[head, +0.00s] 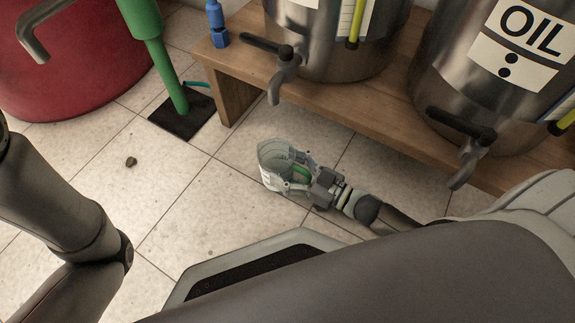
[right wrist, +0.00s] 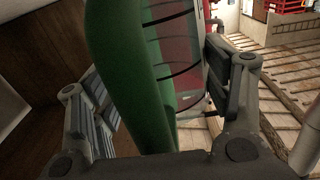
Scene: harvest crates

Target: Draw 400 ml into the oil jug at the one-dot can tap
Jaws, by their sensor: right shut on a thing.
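The clear oil jug (head: 273,158) with a green handle (head: 302,173) is in the middle of the head view, above the floor in front of the wooden bench. My right gripper (head: 299,174) is shut on the handle; the handle (right wrist: 130,80) fills the space between the fingers in the right wrist view, with the jug's marked clear wall (right wrist: 178,50) behind it. I see no liquid in the jug. A steel can (head: 315,40) with a tap (head: 283,78) stands above and behind the jug; its dots are out of view. The jug is apart from this tap. My left gripper is out of view.
A second steel can (head: 455,85) has an OIL label with two dots and its own tap (head: 470,158). Both cans stand on the wooden bench (head: 380,120). A blue bottle (head: 216,22), a green post (head: 165,65) and a red drum (head: 75,75) are at left.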

